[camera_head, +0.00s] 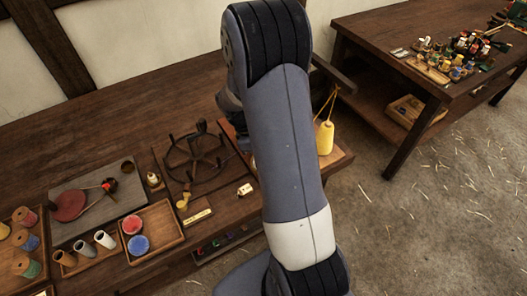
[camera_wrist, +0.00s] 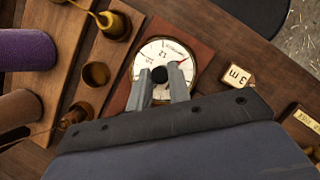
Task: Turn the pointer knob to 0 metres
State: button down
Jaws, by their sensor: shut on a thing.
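The round dial (camera_wrist: 150,52) with a white face and brass rim is in the wrist view, set on a reddish-brown wooden board. Its face carries numbers, among them a 12, and a thin red mark shows toward the right of the face. My gripper (camera_wrist: 161,78) is over the dial's middle, its two grey fingers shut on the dark pointer knob (camera_wrist: 160,73). The fingers cover the lower part of the face, so I cannot read where the pointer stands or see the 0. In the head view my arm hides the dial and gripper.
A tag reading 3 m (camera_wrist: 237,76) lies right of the dial. A small brass cup (camera_wrist: 96,74) and spools stand to its left.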

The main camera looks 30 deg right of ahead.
dwell(0.3)
jog(key=c, duration=1.3)
grip_release()
jog(key=v, duration=1)
jog(key=shift+w+a+r, duration=0.1)
jog(key=shift+a+r, duration=0.05)
jog(key=shift+r, duration=0.2)
jog(key=shift+f, duration=0.1)
jog(key=x, duration=1)
jog(key=shift+d+f, duration=0.2)
jog(key=shift+f, duration=0.1)
jog(key=shift+r, duration=0.1)
